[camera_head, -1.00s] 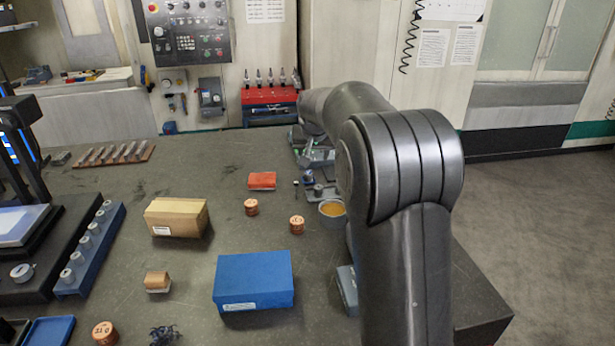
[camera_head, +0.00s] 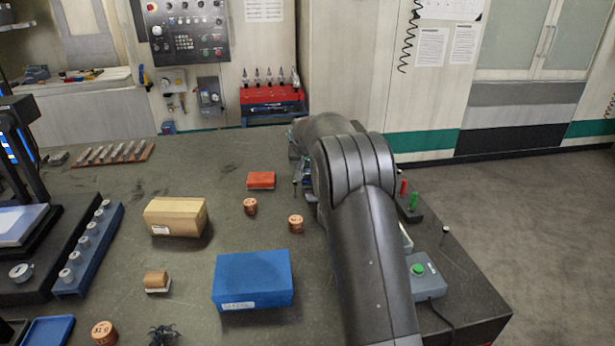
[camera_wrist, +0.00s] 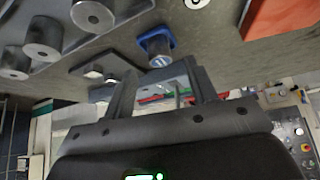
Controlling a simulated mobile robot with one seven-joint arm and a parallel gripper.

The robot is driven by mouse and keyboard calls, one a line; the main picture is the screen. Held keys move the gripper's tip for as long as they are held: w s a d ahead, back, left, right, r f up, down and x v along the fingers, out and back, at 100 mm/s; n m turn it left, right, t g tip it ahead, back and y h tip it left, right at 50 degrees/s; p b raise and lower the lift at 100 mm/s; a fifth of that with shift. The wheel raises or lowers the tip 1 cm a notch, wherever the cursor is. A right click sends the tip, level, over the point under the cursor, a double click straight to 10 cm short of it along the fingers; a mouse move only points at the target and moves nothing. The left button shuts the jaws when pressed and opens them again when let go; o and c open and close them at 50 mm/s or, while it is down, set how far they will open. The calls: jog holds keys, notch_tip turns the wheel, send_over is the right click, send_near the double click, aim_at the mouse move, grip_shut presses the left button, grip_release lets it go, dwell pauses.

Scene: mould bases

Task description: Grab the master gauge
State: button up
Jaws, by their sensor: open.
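My gripper (camera_wrist: 163,85) is open in the wrist view, with nothing between its fingertips that I can see held. A short steel cylinder in a blue square holder (camera_wrist: 157,46) lies just beyond the fingertips, apart from them. It may be the master gauge, but I cannot tell for certain. Several grey cylinders with centre holes, one of them a large cylinder (camera_wrist: 92,15), stand at the upper left of the wrist view. In the head view my arm hides the gripper and the place around it.
A red block (camera_head: 261,180) and copper cylinders (camera_head: 296,223) stand left of my arm. A blue box (camera_head: 253,279) and a cardboard box (camera_head: 176,217) stand nearer. A green-button box (camera_head: 424,277) is on the right. A red tool rack (camera_head: 272,100) stands at the back.

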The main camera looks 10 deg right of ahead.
aim_at(307, 172)
jog(key=x, duration=0.3)
jog(key=shift+f, duration=0.2)
grip_shut()
dwell(0.4)
